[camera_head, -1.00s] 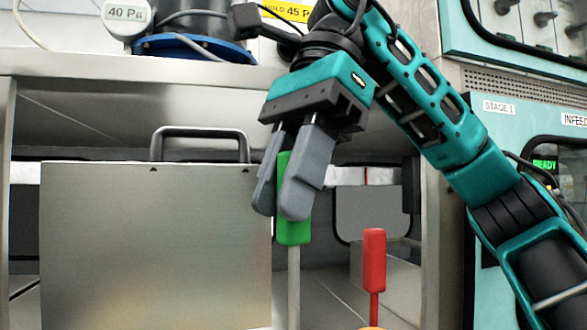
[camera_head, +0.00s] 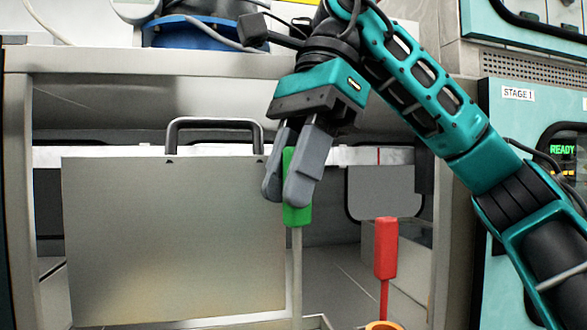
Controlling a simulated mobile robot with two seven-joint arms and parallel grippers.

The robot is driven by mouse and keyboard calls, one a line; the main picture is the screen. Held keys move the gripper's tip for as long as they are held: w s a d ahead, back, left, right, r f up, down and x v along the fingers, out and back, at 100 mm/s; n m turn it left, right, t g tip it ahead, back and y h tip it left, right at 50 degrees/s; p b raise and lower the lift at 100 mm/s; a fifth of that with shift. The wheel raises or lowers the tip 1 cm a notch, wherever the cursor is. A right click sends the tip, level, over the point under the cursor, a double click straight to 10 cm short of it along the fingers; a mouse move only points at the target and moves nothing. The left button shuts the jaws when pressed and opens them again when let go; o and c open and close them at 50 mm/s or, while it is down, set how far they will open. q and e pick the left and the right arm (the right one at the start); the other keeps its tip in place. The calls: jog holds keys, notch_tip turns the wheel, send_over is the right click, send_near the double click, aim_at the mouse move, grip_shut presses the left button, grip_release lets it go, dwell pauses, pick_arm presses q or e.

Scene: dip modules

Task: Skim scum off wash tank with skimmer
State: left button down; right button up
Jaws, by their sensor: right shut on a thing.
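My right gripper (camera_head: 291,190) is shut on the green handle (camera_head: 297,214) of a tool with a long pale shaft (camera_head: 297,275). The tool hangs upright, and I take it for the skimmer. Its lower end is out of view below the frame. A second tool with a red handle (camera_head: 385,247) stands upright to the right, its thin shaft reaching down to an orange ring (camera_head: 383,326) at the bottom edge. No liquid surface or scum shows. My left gripper is not in view.
A large metal panel with a black handle (camera_head: 172,240) stands at the left, close beside the green-handled tool. A steel shelf (camera_head: 110,62) runs above. Teal machines with a READY display (camera_head: 563,150) stand at the right. A pale rim (camera_head: 225,322) shows at the bottom.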

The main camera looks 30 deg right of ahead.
jog(key=shift+w, duration=0.15)
jog(key=shift+w+a+f, duration=0.1)
jog(key=shift+a, duration=0.2)
jog(key=shift+w+a+p, duration=0.15)
jog(key=shift+a+p, duration=0.3)
jog(key=shift+a, duration=0.1)
jog(key=a, duration=0.2)
jog(key=w+a, duration=0.1)
jog(key=a, duration=0.1)
jog(key=w+a, duration=0.1)
jog(key=a, duration=0.2)
jog(key=shift+w+f, duration=0.1)
dwell(0.4)
